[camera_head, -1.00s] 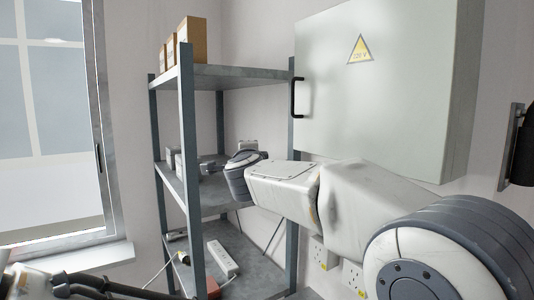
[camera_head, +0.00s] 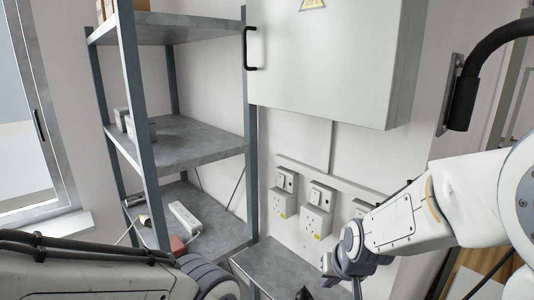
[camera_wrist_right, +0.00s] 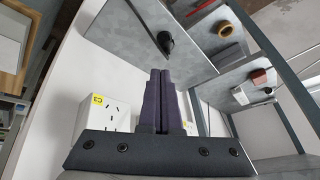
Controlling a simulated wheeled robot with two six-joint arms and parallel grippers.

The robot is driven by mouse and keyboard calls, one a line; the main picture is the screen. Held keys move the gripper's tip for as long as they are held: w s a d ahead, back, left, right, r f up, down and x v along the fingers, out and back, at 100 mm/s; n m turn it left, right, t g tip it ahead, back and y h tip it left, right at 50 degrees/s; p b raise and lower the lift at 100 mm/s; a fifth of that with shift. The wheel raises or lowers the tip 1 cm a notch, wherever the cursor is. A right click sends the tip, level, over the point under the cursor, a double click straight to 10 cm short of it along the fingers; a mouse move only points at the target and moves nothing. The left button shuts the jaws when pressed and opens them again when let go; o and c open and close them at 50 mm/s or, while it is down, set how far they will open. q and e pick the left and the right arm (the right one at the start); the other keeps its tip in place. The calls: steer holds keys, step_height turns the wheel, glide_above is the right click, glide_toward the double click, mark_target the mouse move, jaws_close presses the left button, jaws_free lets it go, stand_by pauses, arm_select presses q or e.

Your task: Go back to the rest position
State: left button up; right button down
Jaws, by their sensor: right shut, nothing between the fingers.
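My right gripper (camera_head: 343,282) is at the lower middle right of the head view, in front of the wall sockets and beside the low grey surface. In the right wrist view its two dark fingers (camera_wrist_right: 160,76) are pressed together with nothing between them. My left arm crosses the lower left of the head view, and its gripper is out of the frame.
A metal shelf rack (camera_head: 147,165) stands at the left, with a white power strip (camera_head: 185,217) on its lower shelf. A grey wall cabinet (camera_head: 335,65) hangs above several wall sockets (camera_head: 318,196). A low grey surface (camera_head: 265,262) holds a small black object (camera_head: 304,293).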

steer(key=s+d+f+n+g+h, duration=0.1)
steer(key=s+d+f+g, duration=0.3)
steer(key=s, duration=0.6)
steer(key=s+a+f+n+g+y+b, duration=0.1)
steer(key=s+a+f+n+b, duration=0.2)
steer(key=s+a+n+b, duration=0.4)
steer(key=s+a+b, duration=0.2)
steer(key=s+a, duration=0.3)
steer(key=a, duration=0.1)
steer(key=shift+s+f+b, duration=0.3)
steer(key=shift+s+f, duration=0.05)
steer(key=shift+s, duration=0.05)
